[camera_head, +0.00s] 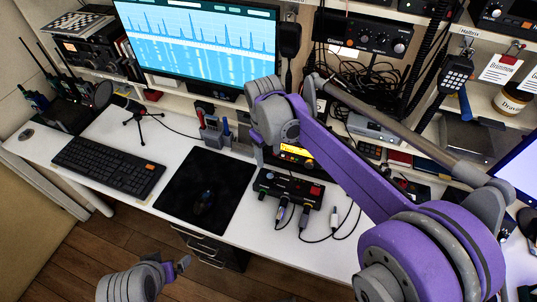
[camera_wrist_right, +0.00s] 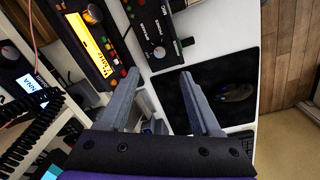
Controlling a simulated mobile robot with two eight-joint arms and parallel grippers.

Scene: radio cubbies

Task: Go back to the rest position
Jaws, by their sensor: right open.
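My right arm comes in from the right in the head view and reaches over the desk. Its gripper (camera_head: 262,150) is above the desk near the radio with the yellow display, and its fingers are mostly hidden behind the wrist. In the right wrist view the right gripper (camera_wrist_right: 160,75) has its two grey fingers spread with nothing between them. My left gripper (camera_head: 183,265) is low at the bottom left of the head view, in front of the desk and over the floor. Only a small part of its fingers shows, so its opening is unclear.
The white desk (camera_head: 85,207) holds a keyboard (camera_head: 108,167), a black mouse pad (camera_head: 225,175) with a mouse (camera_head: 204,201), and a black switch box (camera_head: 290,188) with cables. A monitor (camera_head: 200,35) stands behind. Shelves with radios are close to my right arm. Wooden floor is open in front.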

